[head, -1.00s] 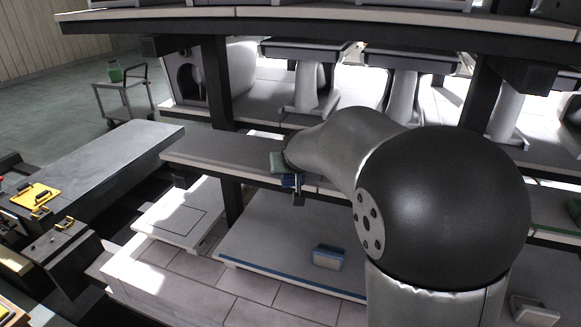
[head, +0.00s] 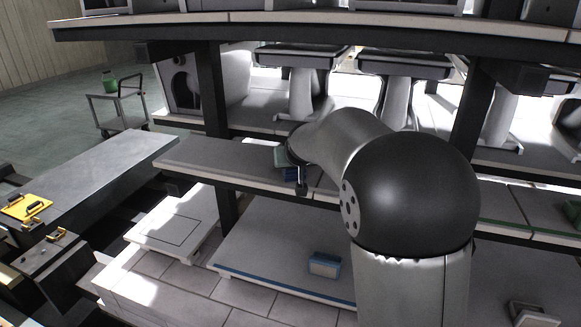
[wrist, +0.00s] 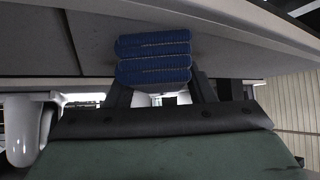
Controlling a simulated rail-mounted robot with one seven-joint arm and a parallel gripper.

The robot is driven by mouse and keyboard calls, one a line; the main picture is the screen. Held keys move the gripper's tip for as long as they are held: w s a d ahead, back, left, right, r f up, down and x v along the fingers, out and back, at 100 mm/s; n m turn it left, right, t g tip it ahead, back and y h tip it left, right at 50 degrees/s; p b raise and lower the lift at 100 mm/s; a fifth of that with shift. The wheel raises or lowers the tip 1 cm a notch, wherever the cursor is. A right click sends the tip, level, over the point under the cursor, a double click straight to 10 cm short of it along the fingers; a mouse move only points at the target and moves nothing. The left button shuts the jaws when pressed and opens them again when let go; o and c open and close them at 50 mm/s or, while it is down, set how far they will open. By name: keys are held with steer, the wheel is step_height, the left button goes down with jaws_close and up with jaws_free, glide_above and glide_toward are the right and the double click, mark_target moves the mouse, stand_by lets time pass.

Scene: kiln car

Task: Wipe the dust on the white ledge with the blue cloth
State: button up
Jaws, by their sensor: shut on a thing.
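My gripper (wrist: 160,82) is shut on the folded blue cloth (wrist: 152,60), which shows as several ribbed blue layers between the fingers. In the wrist view the cloth is against or very close to the grey top of a pale-edged ledge (wrist: 225,52); contact is not certain. In the head view the ledge (head: 215,160) runs across the middle, and my gripper (head: 300,185) is at its front edge, partly hidden by my arm. The cloth shows there only as a small dark blue patch (head: 291,174). I cannot make out dust clearly on the grey surface.
Below is a pale slab with a blue edge (head: 262,235), bearing a small blue-and-grey block (head: 324,264). Dark posts (head: 213,90) and an upper shelf (head: 330,18) frame the ledge. A grey bench (head: 95,185) stands at the left.

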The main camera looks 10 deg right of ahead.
stand_by(0.5)
steer(key=shift+w+d, duration=0.45)
steer(key=shift+w, duration=0.35)
steer(key=shift+w+d, duration=0.45)
steer(key=shift+w, duration=0.35)
steer(key=shift+w+d, duration=0.45)
steer(key=shift+w, duration=0.35)
steer(key=shift+w+d+p, duration=0.25)
steer(key=shift+w+d, duration=0.2)
steer(key=shift+w, duration=0.35)
steer(key=shift+w+d+p, duration=0.25)
steer(key=shift+w+d, duration=0.15)
steer(key=shift+w, duration=0.4)
steer(key=shift+w+d+p, duration=0.25)
steer(key=shift+w+d, duration=0.2)
steer(key=shift+w, duration=0.35)
steer(key=shift+f, duration=0.1)
steer(key=shift+s+a+f+b, duration=0.1)
steer(key=shift+s+a+b, duration=0.4)
steer(key=shift+s+b, duration=0.25)
steer(key=shift+s+a+b, duration=0.4)
steer(key=shift+s+a, duration=0.05)
steer(key=shift+s, duration=0.4)
steer(key=shift+s+a+b, duration=0.4)
steer(key=shift+s, duration=0.45)
